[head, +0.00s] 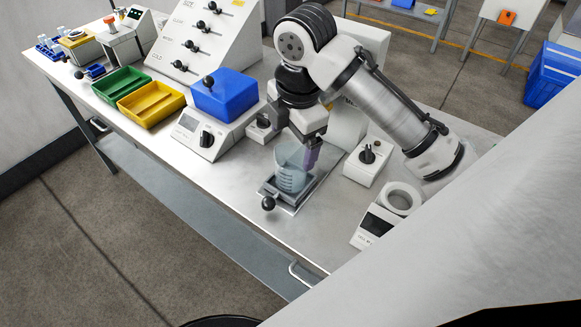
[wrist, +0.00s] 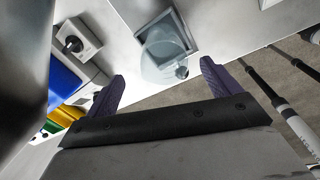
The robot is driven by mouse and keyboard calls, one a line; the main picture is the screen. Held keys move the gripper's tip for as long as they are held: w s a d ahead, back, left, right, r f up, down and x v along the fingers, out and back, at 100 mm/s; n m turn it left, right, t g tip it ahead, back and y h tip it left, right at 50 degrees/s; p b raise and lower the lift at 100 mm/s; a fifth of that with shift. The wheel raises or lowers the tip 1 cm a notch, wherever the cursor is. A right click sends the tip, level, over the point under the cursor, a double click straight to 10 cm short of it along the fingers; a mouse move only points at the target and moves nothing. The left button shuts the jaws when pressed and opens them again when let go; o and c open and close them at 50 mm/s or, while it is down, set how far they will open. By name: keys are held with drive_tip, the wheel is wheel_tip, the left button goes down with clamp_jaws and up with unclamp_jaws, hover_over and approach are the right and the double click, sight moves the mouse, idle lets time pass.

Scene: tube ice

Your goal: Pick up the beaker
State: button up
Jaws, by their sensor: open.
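The beaker (head: 291,172) is clear and bluish with graduation marks. It stands upright in a shallow square metal tray (head: 313,187) on the bench. My gripper (head: 303,153) is at the beaker's upper right in the head view, and one purple finger shows beside or behind its rim. In the wrist view the beaker (wrist: 163,52) lies ahead of the fingers and roughly between their lines. The gripper (wrist: 162,82) is open there, with its two purple fingers wide apart and nothing between them. I cannot tell whether a finger touches the beaker.
A black knob (head: 268,203) sticks out at the tray's front. A white device with a blue block (head: 224,95) stands left, and a small knob box (head: 368,162) and a device with a round ring (head: 399,198) stand right. Yellow (head: 151,103) and green (head: 120,86) trays lie farther left.

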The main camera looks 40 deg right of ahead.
sight(292, 161)
drive_tip(key=shift+w+f+p, duration=0.15)
drive_tip(key=shift+f+p, duration=0.6)
drive_tip(key=shift+f, duration=2.6)
drive_tip(key=c, duration=1.1)
drive_tip(key=shift+c, duration=0.2)
